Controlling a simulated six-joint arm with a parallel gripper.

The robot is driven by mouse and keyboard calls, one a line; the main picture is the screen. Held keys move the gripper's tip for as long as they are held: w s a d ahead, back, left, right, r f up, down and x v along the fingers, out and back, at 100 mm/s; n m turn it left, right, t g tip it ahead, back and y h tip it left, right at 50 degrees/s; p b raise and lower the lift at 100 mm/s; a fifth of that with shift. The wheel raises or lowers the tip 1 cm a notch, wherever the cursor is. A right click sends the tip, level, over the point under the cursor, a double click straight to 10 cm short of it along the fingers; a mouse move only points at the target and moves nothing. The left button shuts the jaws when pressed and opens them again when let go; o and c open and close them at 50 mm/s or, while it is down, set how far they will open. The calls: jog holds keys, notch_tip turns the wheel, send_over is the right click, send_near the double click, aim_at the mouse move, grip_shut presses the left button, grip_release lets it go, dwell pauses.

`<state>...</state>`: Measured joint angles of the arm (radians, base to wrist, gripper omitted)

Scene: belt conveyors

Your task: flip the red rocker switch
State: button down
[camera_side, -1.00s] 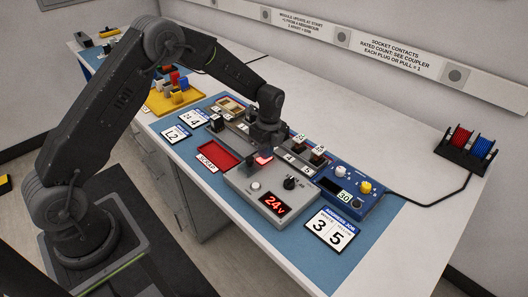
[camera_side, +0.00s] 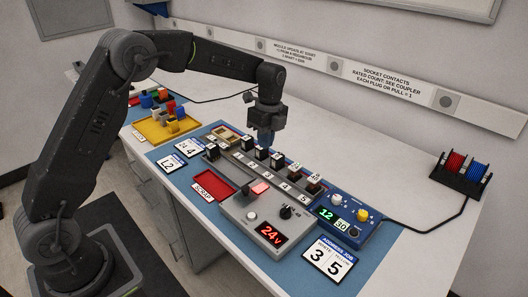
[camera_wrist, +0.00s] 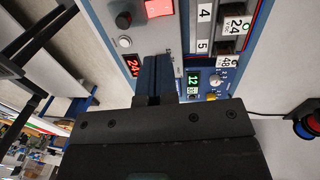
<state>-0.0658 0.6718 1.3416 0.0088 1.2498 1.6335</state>
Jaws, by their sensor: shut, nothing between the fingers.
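The red rocker switch (camera_side: 260,188) is on the grey control box (camera_side: 238,207), behind the red 24V display (camera_side: 270,233). It glows pinkish red, and it also shows at the top of the wrist view (camera_wrist: 158,9). I cannot tell which way it is tilted. My gripper (camera_side: 266,141) points down, shut and empty, above and behind the switch, near the row of black modules. In the wrist view my shut fingers (camera_wrist: 153,62) are clear of the switch.
A blue unit (camera_side: 346,222) with a green 12 readout and knobs adjoins the box. Black modules stand on the numbered strip (camera_side: 272,172). A red scrap tray (camera_side: 213,185) and a yellow tray (camera_side: 160,131) lie left.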

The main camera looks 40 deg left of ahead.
aim_at(257, 189)
jog(key=shift+r, duration=0.2)
jog(key=shift+s+d+r, duration=0.1)
jog(key=shift+s, duration=0.55)
jog(key=f, duration=0.4)
jog(key=s+f, duration=0.1)
jog(key=f, duration=0.9)
jog(key=shift+s, duration=0.35)
